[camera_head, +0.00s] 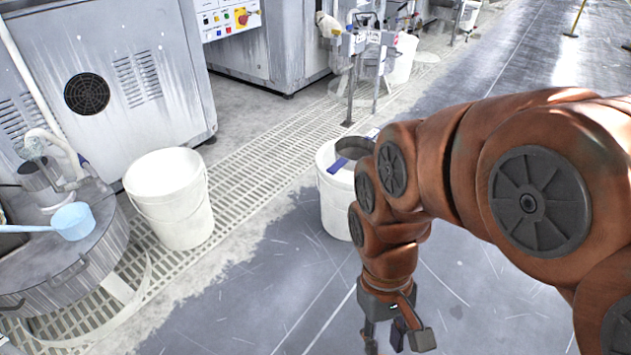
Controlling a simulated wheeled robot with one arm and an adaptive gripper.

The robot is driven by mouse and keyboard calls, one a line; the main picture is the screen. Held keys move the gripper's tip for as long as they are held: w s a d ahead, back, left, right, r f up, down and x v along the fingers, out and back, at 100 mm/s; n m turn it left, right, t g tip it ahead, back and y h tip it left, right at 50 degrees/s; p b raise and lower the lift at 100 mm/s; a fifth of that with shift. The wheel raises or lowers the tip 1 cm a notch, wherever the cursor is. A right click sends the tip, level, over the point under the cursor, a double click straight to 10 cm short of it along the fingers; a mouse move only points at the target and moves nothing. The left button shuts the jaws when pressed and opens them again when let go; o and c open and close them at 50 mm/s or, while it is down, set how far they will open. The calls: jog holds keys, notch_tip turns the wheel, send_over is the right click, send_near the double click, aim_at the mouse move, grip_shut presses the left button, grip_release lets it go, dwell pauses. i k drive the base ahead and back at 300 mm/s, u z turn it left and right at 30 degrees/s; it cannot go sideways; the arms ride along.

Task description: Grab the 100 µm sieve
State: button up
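A round, grey-rimmed sieve (353,146) rests on top of a white bucket (334,208) in the middle of the view. A blue strip (338,165) shows at its front edge, and another blue bit lies at its right. No mesh size can be read on it. My arm hides the right side of the bucket and perhaps part of the sieve. My gripper (392,338) hangs pointing down near the bottom edge, in front of and right of the bucket. Its fingers are spread with nothing visible between them, and it is apart from the sieve.
A second white bucket (172,203) stands on the floor grating at left. A round metal tank (75,262) with a light-blue scoop (72,221) is at lower left. Grey machines (105,80) line the back. A metal stand (362,60) rises behind the sieve. The grey floor in front is clear.

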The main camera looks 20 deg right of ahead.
aim_at(349, 149)
jog(key=u, duration=1.1)
jog(key=i, duration=1.35)
jog(key=z, duration=1.25)
jog(key=i, duration=0.8)
jog(key=z, duration=0.85)
